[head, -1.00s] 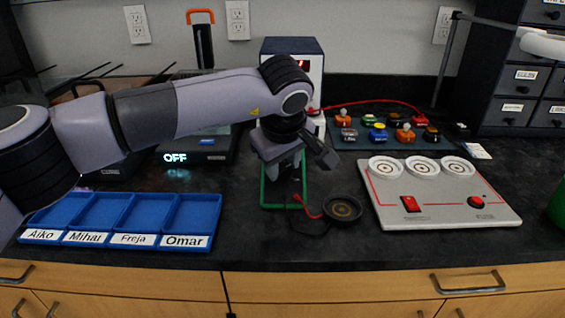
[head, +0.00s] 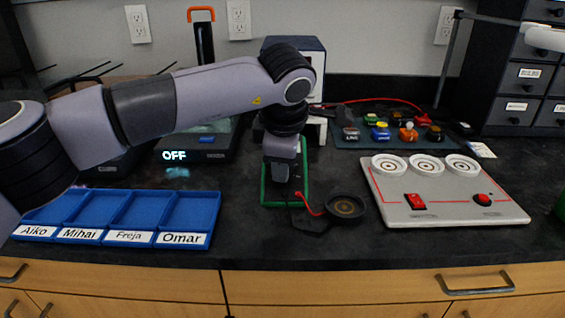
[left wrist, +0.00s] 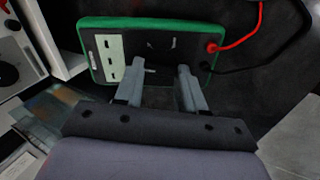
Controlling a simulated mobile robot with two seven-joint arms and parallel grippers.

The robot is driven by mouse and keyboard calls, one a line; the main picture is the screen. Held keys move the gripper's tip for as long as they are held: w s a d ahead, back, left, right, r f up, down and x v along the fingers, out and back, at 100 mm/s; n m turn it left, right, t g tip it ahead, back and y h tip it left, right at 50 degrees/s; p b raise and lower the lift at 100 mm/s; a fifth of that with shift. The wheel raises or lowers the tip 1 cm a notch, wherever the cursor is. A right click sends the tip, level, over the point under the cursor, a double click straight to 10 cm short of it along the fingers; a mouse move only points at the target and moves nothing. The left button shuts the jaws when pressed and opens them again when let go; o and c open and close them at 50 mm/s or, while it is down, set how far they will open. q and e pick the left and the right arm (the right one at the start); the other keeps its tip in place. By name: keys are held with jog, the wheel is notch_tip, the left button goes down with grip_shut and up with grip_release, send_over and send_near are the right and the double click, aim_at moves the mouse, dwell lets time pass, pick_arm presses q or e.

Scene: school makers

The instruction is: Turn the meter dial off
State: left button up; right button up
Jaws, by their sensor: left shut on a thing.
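The meter (head: 265,190) lies on the dark worktop, a black box with a green rim. In the left wrist view the meter (left wrist: 150,33) shows a pale strip at left and red and black leads at right. My left gripper (head: 284,188) points down onto the meter and covers much of it in the head view. In the left wrist view its two fingers (left wrist: 160,75) are over the meter's face, shut on the dark dial, which is mostly hidden between them; a small pale mark shows there. The dial's setting cannot be read. My right gripper is not in view.
A black round dish (head: 345,208) with leads sits right of the meter. A grey panel (head: 450,208) with white rings stands further right. A blue tray (head: 185,207) with name labels is at left.

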pick_arm(q)
jog(key=shift+n, duration=0.7)
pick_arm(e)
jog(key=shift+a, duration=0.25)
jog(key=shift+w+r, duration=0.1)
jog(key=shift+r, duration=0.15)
pick_arm(q)
jog(key=o, duration=1)
jog(key=shift+o, duration=0.2)
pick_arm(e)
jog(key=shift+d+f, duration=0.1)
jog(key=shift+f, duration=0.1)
pick_arm(q)
jog(key=shift+r, duration=0.1)
jog(key=v, duration=0.7)
jog(key=shift+p, duration=0.3)
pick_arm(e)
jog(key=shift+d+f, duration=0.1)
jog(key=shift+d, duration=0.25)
pick_arm(q)
jog(key=shift+s, duration=0.1)
